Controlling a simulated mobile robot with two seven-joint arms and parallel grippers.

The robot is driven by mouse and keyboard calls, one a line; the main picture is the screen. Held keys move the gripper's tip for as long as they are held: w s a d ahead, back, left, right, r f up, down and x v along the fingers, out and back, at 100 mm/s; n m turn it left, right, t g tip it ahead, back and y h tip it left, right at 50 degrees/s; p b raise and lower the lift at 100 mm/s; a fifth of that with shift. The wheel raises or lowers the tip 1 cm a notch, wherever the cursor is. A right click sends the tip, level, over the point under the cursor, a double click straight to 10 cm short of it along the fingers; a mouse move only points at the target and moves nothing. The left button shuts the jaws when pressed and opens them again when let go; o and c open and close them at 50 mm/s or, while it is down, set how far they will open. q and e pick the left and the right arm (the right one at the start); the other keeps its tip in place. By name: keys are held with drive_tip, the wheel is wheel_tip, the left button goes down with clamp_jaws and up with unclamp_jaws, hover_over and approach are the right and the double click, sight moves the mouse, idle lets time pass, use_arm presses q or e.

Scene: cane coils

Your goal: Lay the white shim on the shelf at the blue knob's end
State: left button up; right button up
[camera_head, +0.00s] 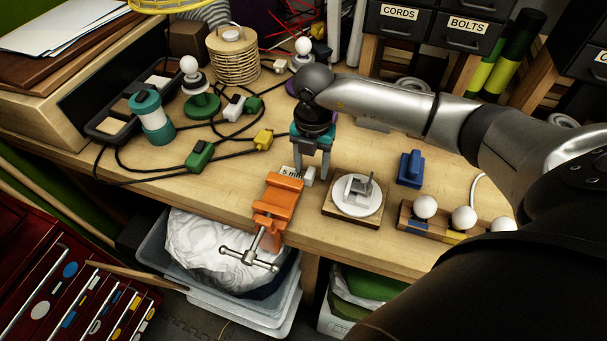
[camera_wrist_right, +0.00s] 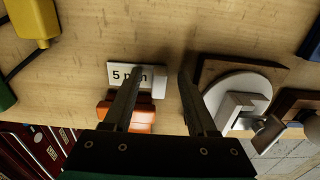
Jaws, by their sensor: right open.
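A small white piece marked "5 m…" (camera_head: 290,172), likely the white shim, lies on the bench at the orange vise. In the right wrist view its label (camera_wrist_right: 118,72) is partly covered by a finger. A plain white block end (camera_wrist_right: 159,87) shows beside the label. My right gripper (camera_head: 312,171) points down over the bench, open, with nothing seen gripped. In the wrist view its fingertips (camera_wrist_right: 160,73) straddle the plain end. A blue block-like part (camera_head: 410,169) stands at the right; I cannot tell if it is the blue knob. I cannot identify the shelf. My left gripper is not in view.
The orange vise (camera_head: 276,205) overhangs the front edge. A white disc on a wooden base (camera_head: 343,210) stands close right of my gripper, and a rack of white balls (camera_head: 410,222) further right. Black cables with green and yellow plugs (camera_head: 263,139) lie left.

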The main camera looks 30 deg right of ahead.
clamp_jaws()
idle(0.4)
